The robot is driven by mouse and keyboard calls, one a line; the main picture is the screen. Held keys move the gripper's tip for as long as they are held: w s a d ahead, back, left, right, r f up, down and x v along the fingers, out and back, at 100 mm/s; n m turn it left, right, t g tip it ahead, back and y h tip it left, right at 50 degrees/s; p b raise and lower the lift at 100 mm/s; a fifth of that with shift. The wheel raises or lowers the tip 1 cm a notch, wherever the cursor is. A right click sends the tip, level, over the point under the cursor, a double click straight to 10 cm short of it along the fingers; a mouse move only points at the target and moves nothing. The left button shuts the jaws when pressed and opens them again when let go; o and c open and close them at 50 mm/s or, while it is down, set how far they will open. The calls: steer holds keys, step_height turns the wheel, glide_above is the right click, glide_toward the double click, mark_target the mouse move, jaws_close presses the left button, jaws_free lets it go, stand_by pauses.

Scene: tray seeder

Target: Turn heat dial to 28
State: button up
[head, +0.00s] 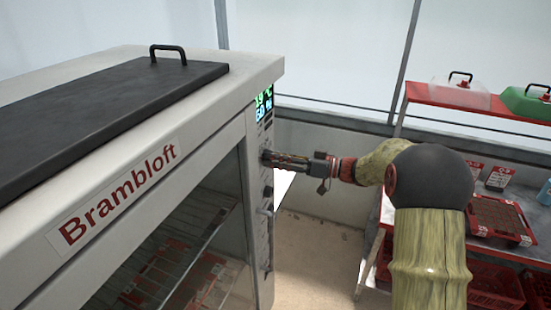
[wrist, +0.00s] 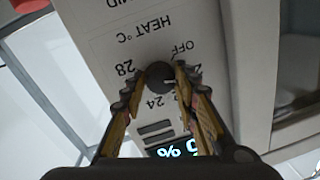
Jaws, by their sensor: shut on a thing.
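The heat dial (wrist: 158,74) is a dark round knob on the white control panel of the Brambloft cabinet. In the wrist view the panel appears upside down, with "HEAT °C", "OFF", "24" and "28" printed around the dial. A short white mark on the dial points to the right in that view, away from the 28. My gripper (wrist: 160,84) is shut on the dial, with one finger on each side. In the head view my gripper (head: 268,157) meets the narrow panel from the right and hides most of the dial.
A lit display (head: 263,105) sits above the dial on the panel, with another knob (head: 268,191) and a lever (head: 265,211) below. The cabinet's glass door (head: 190,250) is at the left. A shelf (head: 440,100) with covers and trays stands at the right.

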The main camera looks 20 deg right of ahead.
steer(key=c, duration=0.5)
steer(key=shift+m, duration=0.3)
steer(key=shift+c, duration=0.2)
steer(key=shift+s+a+n+t+h+p, duration=0.1)
steer(key=shift+n+t+h+p, duration=0.3)
steer(key=shift+n+p, duration=4.05)
steer(key=shift+s+d+n+t+h+p, duration=0.1)
steer(key=shift+n+t+h+p, duration=0.3)
steer(key=shift+n+p, duration=4.05)
steer(key=shift+a+n+t+h+p, duration=0.1)
steer(key=shift+n+t+h+p, duration=0.25)
steer(key=shift+n+p, duration=4.1)
steer(key=n+b, duration=0.3)
steer(key=b, duration=0.1)
steer(key=shift+n, duration=0.35)
